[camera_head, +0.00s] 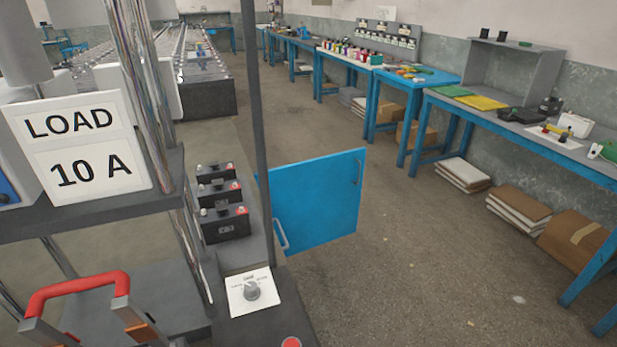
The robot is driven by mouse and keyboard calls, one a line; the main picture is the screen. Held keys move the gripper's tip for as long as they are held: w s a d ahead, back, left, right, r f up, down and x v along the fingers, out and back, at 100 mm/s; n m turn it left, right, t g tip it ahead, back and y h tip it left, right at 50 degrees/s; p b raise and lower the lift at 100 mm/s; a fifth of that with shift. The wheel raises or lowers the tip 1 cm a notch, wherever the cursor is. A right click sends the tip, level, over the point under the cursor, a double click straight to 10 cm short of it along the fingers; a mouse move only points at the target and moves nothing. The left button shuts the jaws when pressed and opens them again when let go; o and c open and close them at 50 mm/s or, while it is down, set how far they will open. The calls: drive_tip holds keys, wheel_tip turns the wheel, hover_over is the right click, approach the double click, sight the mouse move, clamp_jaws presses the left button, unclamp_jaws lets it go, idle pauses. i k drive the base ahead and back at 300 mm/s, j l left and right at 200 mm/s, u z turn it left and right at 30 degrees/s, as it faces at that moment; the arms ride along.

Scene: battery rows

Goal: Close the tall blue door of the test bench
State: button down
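The blue door (318,205) stands open in the middle of the head view. It projects to the right from the bench side, past the thin dark post (256,110), over the open floor. A slim upright handle (358,171) is near its upper right edge. A grey bar handle (280,236) shows at its lower left edge. The test bench (262,312) has a dark top with a knob on a white plate and a red button. I cannot make out my gripper in this view, and nothing is seen touching the door.
Three black batteries (222,205) stand on the bench left of the door. A "LOAD 10 A" sign (78,148) and shiny posts fill the left. A red-handled object (78,290) is at lower left. Blue worktables (420,95) line the right wall. The floor (400,260) right of the door is clear.

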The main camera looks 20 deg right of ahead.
sight(315, 202)
drive_tip(key=i+l, duration=0.25)
drive_tip(key=l, duration=0.2)
drive_tip(key=i+l, duration=0.25)
drive_tip(key=l, duration=0.15)
drive_tip(key=i+l, duration=0.25)
drive_tip(key=l, duration=0.2)
drive_tip(key=i+l, duration=1.25)
drive_tip(key=l, duration=0.15)
